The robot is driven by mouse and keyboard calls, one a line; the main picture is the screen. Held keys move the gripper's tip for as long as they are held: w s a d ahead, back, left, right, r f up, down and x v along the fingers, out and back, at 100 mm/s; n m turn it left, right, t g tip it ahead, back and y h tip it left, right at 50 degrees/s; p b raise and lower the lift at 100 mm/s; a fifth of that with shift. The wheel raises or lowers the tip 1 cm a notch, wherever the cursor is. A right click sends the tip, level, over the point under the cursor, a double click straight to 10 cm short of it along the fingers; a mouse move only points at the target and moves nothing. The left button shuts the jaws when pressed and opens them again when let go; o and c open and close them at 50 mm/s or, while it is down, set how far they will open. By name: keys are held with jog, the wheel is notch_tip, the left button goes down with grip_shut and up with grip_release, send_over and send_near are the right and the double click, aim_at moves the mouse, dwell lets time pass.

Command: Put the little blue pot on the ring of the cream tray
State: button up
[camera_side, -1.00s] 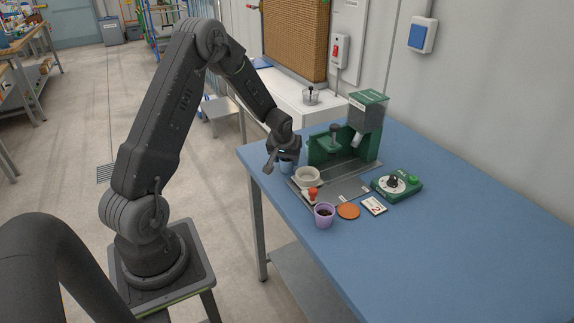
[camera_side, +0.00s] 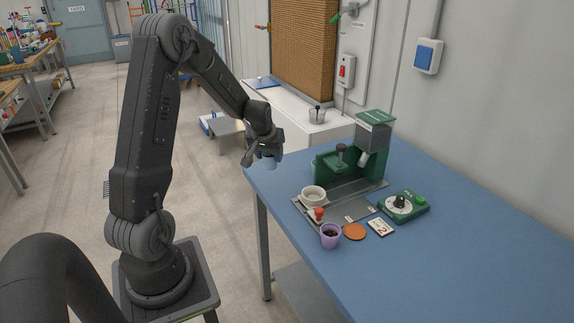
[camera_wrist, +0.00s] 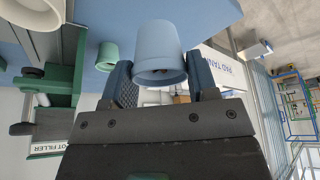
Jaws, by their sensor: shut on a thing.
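The little blue pot (camera_wrist: 160,45) is held between the two fingers of my gripper (camera_side: 264,152). In the wrist view its wide rim is towards the palm and its narrower end points away. In the side view the pot (camera_side: 270,163) hangs just under the gripper, seemingly above the bench's far left corner. I cannot make out a cream tray with a ring in either view. A cream round pot (camera_side: 313,195) stands on a grey plate (camera_side: 345,207), right of and below my gripper in the side view.
On the blue bench (camera_side: 460,230) are a green filler machine (camera_side: 372,140), a green dial box (camera_side: 403,206), a lilac pot (camera_side: 331,236), an orange disc (camera_side: 355,231) and a number card (camera_side: 380,227). A mint pot (camera_wrist: 107,56) shows beside the blue pot. A white counter (camera_side: 300,122) stands behind.

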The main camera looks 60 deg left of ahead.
jog(key=s+a+r, duration=0.2)
jog(key=s, duration=0.1)
jog(key=w+d+r+m+h, duration=0.1)
jog(key=w+d+r+m, duration=0.2)
jog(key=d, duration=0.4)
jog(key=shift+m+t, duration=0.5)
jog(key=shift+m, duration=0.3)
jog(key=w+d+f, duration=0.6)
jog(key=w+d, duration=0.1)
jog(key=shift+w+f, duration=0.25)
jog(key=shift+f, duration=0.15)
jog(key=shift+w+d+f+h, duration=0.25)
jog(key=shift+w+f+h, duration=0.05)
jog(key=shift+f, duration=1.95)
jog(key=shift+f, duration=0.1)
jog(key=o, duration=0.9)
